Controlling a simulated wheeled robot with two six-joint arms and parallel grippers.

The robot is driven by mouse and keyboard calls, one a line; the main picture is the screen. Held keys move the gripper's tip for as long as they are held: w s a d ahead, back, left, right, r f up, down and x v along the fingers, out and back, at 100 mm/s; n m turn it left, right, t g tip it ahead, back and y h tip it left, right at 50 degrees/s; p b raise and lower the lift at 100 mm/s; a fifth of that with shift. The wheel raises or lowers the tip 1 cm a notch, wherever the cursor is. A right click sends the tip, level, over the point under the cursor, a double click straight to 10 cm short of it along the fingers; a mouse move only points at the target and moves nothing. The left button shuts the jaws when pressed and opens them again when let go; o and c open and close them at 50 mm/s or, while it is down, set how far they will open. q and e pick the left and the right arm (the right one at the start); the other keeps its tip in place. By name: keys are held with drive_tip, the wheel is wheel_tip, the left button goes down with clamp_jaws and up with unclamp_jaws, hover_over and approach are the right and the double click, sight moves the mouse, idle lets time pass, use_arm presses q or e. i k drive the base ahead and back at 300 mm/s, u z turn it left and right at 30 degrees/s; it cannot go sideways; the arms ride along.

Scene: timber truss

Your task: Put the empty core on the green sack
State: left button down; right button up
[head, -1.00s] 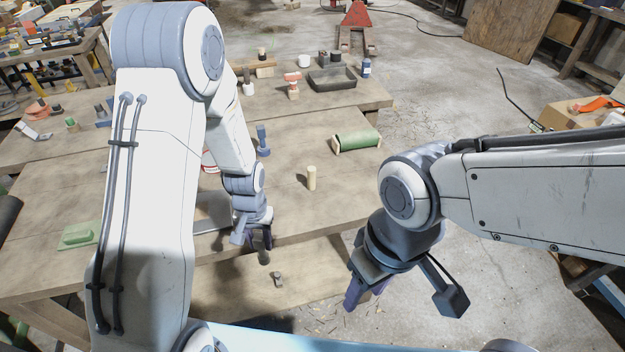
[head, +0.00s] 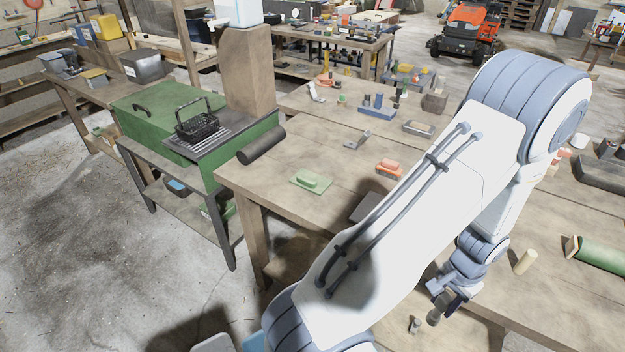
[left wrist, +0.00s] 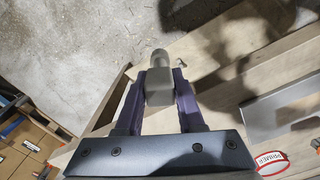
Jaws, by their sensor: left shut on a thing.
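My left gripper (head: 452,297) is low at the front edge of the workbench. In the left wrist view its two fingers (left wrist: 160,92) are shut on a grey block-like thing with a rounded end (left wrist: 158,62). That end also shows in the head view (head: 434,316), below the fingers. I cannot tell whether this is the empty core. A pale upright cylinder (head: 524,261) stands on the bench to the right of the gripper. I see nothing that I can surely call a green sack. My right gripper is out of view.
A green roll with wooden ends (head: 600,254) lies at the right. Open floor (head: 110,240) lies at the left.

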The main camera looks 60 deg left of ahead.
sight(311, 178)
drive_tip(key=z, duration=0.55)
drive_tip(key=k, duration=1.15)
drive_tip(key=u, duration=0.15)
drive_tip(key=i, duration=0.55)
drive_tip(key=u, duration=0.75)
